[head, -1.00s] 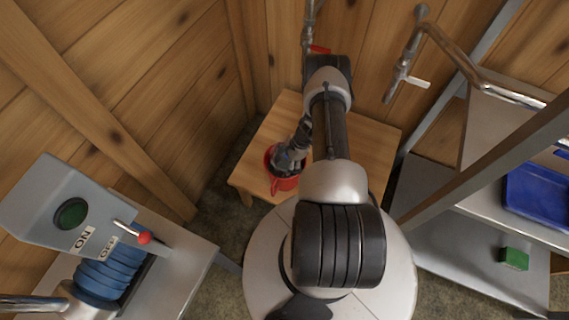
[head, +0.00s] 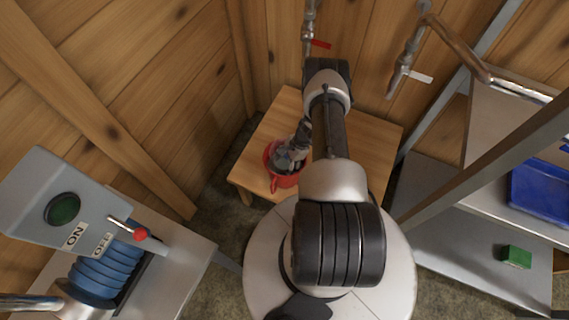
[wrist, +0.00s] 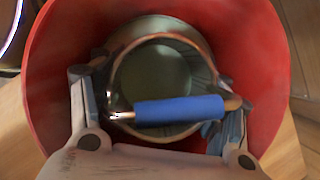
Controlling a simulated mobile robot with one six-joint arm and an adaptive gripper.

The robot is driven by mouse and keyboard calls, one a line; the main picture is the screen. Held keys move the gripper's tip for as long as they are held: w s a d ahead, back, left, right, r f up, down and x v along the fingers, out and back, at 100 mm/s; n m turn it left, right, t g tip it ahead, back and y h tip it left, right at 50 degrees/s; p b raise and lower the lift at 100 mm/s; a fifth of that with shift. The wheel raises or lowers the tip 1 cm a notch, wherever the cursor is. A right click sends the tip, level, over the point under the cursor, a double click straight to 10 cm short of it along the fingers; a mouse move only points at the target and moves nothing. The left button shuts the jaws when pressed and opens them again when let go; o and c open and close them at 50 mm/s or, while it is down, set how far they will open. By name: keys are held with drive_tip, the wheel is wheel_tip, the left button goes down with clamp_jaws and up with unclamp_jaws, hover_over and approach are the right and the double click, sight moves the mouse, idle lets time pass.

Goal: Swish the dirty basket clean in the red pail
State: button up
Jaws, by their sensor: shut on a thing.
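The red pail (head: 272,178) stands on the small wooden table in the head view. In the wrist view the red pail (wrist: 268,60) surrounds my gripper. My gripper (wrist: 160,112) reaches down into the pail, its fingers on either side of a round metal basket (wrist: 150,40) with a blue-sleeved handle (wrist: 180,110). It is shut on the basket, which sits within the pail's rim. The basket's inside looks dull green-grey. The basket's lower part is hidden. In the head view my gripper (head: 290,158) mostly hides the basket.
The wooden table (head: 352,135) has bare room around the pail. Pipes with a red valve handle (head: 320,44) and a white one (head: 420,77) are on the wall behind. A metal shelf with a blue bin (head: 540,190) and a green block (head: 516,256) stands right. A control box (head: 60,195) stands left.

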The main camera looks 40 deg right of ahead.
drive_tip(key=shift+r+p, duration=0.75)
drive_tip(key=shift+r, duration=0.7)
drive_tip(key=shift+f+b, duration=1)
drive_tip(key=shift+b, duration=0.05)
drive_tip(key=shift+f, duration=0.8)
drive_tip(key=shift+r+p, duration=6.05)
drive_tip(key=shift+r, duration=3.15)
